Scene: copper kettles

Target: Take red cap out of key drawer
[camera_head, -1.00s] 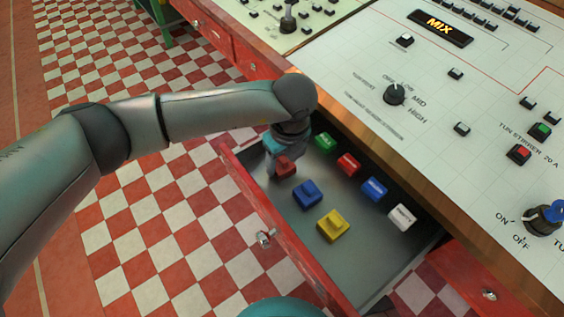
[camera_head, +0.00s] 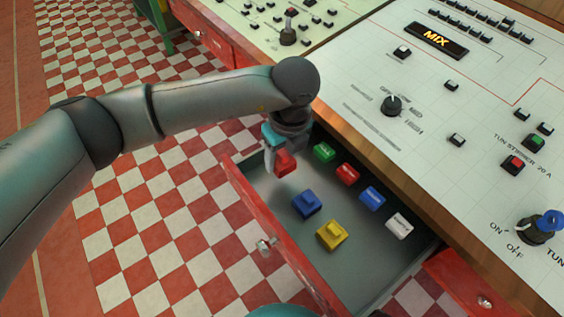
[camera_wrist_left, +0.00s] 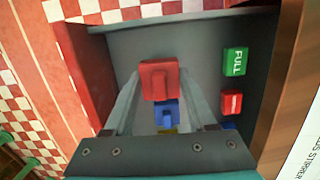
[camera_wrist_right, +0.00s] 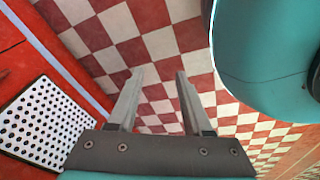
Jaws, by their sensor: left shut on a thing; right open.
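The red cap (camera_head: 286,162) is held in my left gripper (camera_head: 276,160), above the far left end of the open key drawer (camera_head: 285,254). In the left wrist view the red cap (camera_wrist_left: 159,80) sits between the two fingertips of the left gripper (camera_wrist_left: 158,84), with the drawer floor below it. A blue cap (camera_head: 306,204) and a yellow cap (camera_head: 331,235) stand in the drawer. My right gripper (camera_wrist_right: 156,78) is open and empty over the checkered floor in the right wrist view.
A row of green (camera_head: 324,152), red (camera_head: 347,173), blue (camera_head: 372,198) and white (camera_head: 399,226) labelled blocks lies along the drawer's panel side. The control panel (camera_head: 440,90) overhangs that side. Checkered floor lies left of the drawer. A perforated white plate (camera_wrist_right: 38,122) is near the right gripper.

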